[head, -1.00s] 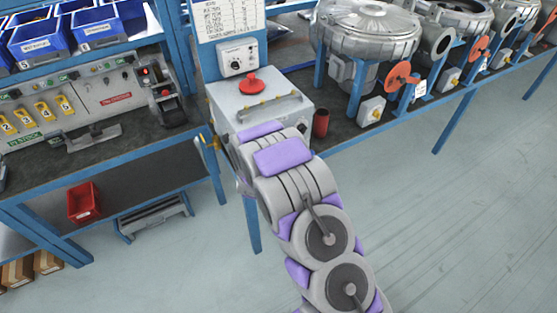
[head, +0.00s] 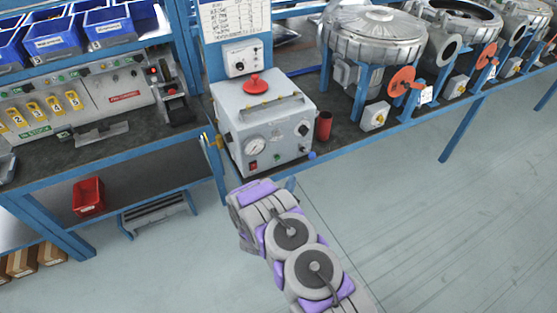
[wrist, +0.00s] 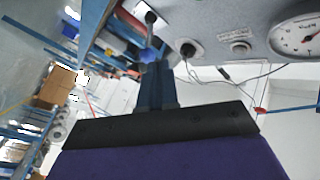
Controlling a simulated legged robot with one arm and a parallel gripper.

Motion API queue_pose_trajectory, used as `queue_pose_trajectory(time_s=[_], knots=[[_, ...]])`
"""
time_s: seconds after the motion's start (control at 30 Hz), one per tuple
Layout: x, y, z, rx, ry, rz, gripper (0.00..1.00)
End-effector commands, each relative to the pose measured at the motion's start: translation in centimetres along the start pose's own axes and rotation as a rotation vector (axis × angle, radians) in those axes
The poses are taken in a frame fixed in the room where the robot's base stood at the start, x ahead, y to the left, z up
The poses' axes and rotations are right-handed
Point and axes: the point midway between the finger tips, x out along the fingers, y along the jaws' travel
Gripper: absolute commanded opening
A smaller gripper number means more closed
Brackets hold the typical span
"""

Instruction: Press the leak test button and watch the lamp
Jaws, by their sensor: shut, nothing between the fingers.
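A grey test box (head: 235,105) stands on the bench, with a round gauge (head: 256,145), a small red switch (head: 253,165) and a red knob (head: 256,85) on top. In the wrist view its front panel shows the gauge (wrist: 300,38), a small round fitting with a label (wrist: 240,47) and a black knob (wrist: 188,49). I cannot tell which part is the leak test button or the lamp. My gripper (wrist: 158,75) is shut and empty, in front of and apart from the panel. In the head view, my arm hides it.
A blue-tipped fitting (head: 311,155) sticks out at the box's lower right corner. A dark red cup (head: 323,126) stands right of the box. Large metal blowers (head: 370,35) line the bench on the right. The floor (head: 430,220) in front is clear.

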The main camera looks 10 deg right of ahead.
Motion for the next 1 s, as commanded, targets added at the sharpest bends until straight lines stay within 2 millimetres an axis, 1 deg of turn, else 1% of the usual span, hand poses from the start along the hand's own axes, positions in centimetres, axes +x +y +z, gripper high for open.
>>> queue_pose_trajectory(time_s=[0.33,0.47,0.8,1.0], knots=[[0.1,0.0,0.0,0.0,0.001,-0.001,0.0],[0.5,-0.2,0.4,0.003,0.002,-0.001,0.0],[3.3,-2.1,2.7,0.001,0.001,0.001,0.0],[5.0,-3.5,3.6,0.002,0.003,-0.001,0.0]])
